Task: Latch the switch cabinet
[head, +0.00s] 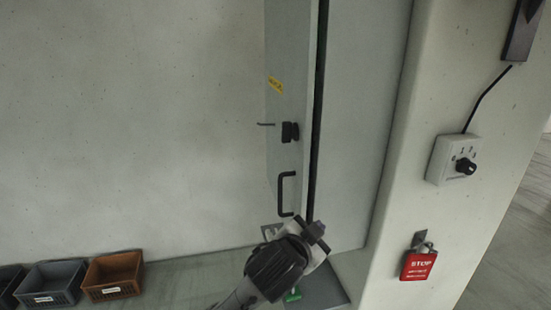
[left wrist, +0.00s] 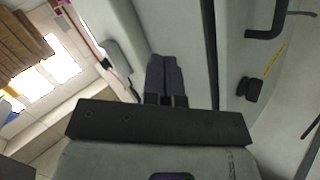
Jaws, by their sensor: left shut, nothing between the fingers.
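The grey switch cabinet (head: 365,120) has a narrow door (head: 288,55) with a dark gap along its edge, so it looks slightly ajar. A black latch knob (head: 290,132) sits midway on the door, above a black bar handle (head: 286,194). In the left wrist view the knob (left wrist: 250,89) and handle (left wrist: 268,27) lie right of the dark gap. My left gripper (head: 318,230) is below and right of the handle, near the door edge. Its fingers (left wrist: 165,76) are together and empty, apart from handle and knob. My right gripper is out of view.
An orange crate (head: 113,275) and a grey crate (head: 54,284) stand at lower left. The wall left of the door is clear.

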